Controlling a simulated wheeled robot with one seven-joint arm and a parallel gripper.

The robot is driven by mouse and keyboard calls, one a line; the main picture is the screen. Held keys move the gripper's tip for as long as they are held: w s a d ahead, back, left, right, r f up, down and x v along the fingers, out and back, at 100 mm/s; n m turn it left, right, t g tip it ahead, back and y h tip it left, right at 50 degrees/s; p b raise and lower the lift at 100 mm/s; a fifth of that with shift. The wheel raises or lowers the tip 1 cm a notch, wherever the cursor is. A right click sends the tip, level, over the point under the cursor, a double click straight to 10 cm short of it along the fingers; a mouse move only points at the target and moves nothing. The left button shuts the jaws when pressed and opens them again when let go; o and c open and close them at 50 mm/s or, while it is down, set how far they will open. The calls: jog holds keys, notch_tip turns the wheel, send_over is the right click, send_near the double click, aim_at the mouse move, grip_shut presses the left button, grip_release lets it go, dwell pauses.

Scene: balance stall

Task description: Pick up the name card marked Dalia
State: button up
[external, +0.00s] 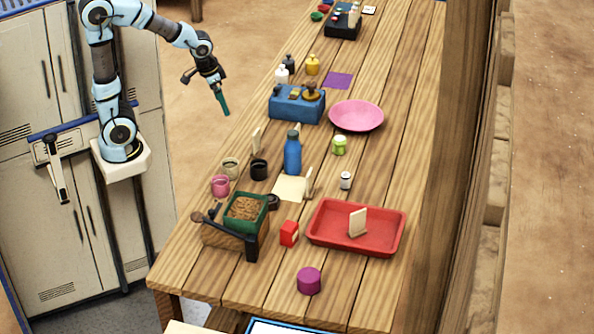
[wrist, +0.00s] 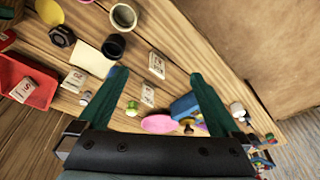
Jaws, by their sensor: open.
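Several pale name cards with dark marks are in view; I cannot read a name on any, so I cannot tell which is Dalia's. In the wrist view one card (wrist: 157,65) shows between my fingertips and another (wrist: 148,94) just below it. A third card (wrist: 75,80) is near the beige sheet. A fourth card (wrist: 22,90) stands in the red tray. In the external view, cards stand left of the blue bottle (external: 257,140), right of the beige sheet (external: 309,182) and in the tray (external: 357,222). My gripper (external: 225,108) is open and empty, by the table's left edge.
A blue bottle (external: 293,155), a black cup (external: 259,169) and a pale cup (external: 230,167) stand near the left card. A blue block (external: 297,107) and pink plate (external: 356,116) lie farther back. The red tray (external: 320,238) and green box (external: 262,219) are nearer the front.

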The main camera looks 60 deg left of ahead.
aim_at(310, 176)
jog(key=w+d+m+t+h+p, duration=0.3)
jog(key=w+d+m+t+h, duration=0.25)
jog(key=w+d, duration=0.8)
jog(key=s+d+m+t+h+p, duration=0.1)
jog(key=s+d+m+h+p, duration=0.15)
jog(key=d, duration=0.65)
notch_tip(310, 176, down, 13)
jog(key=d+h, duration=0.1)
jog(key=shift+n, duration=0.3)
jog(key=p+x, duration=0.1)
jog(key=x, duration=0.4)
jog(key=shift+d, duration=0.25)
jog(key=shift+p+x, duration=1.2)
jog(key=shift+x, duration=1.3)
jog(key=shift+s+a+f, duration=0.1)
jog(key=shift+f, duration=0.05)
jog(key=c, duration=1.5)
